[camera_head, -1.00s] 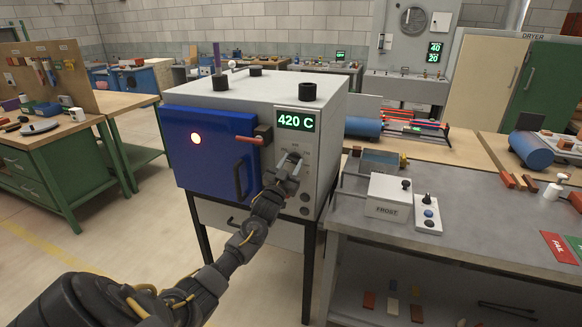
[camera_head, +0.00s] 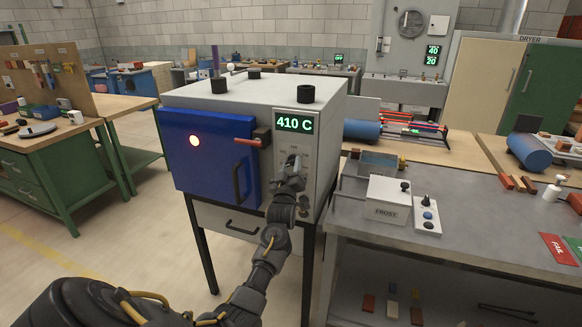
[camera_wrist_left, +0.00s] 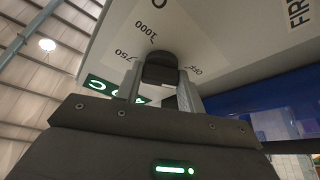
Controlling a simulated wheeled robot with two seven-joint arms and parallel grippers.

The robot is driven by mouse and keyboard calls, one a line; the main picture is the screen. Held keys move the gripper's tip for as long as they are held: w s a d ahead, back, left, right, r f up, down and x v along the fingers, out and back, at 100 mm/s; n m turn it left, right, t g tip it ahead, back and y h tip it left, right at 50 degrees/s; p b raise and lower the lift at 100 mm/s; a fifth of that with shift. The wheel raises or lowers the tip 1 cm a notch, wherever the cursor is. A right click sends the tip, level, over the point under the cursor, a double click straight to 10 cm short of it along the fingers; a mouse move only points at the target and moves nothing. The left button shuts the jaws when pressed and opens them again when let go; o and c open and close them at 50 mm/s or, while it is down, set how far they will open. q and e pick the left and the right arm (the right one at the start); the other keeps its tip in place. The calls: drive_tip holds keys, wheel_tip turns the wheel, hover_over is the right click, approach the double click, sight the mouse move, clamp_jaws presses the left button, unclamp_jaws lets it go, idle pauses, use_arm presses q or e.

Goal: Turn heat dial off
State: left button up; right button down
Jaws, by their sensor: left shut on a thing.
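The heat dial is a dark knob (camera_wrist_left: 160,68) in the left wrist view, on the light panel of the kiln (camera_head: 265,92). Printed marks around it read 1000, 750 and OFF. My left gripper (camera_head: 292,165) is at the panel, below the green display (camera_head: 294,123) that reads 410 C. In the left wrist view the gripper (camera_wrist_left: 162,88) has one finger on each side of the dial, shut on it. The dial's pointer cannot be made out. In the head view the gripper hides most of the dial. My right gripper is not in view.
A grey bench (camera_head: 460,220) with a FROST box (camera_head: 388,200) stands close on the right. Open floor lies to the left.

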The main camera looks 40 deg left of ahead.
use_arm(q)
drive_tip(key=shift+n, duration=0.3)
drive_tip(key=o, duration=1)
drive_tip(key=b+v, duration=0.2)
drive_tip(key=v, duration=0.8)
drive_tip(key=shift+s+d+b, duration=0.2)
drive_tip(key=shift+s+b, duration=0.15)
drive_tip(key=shift+s, duration=0.05)
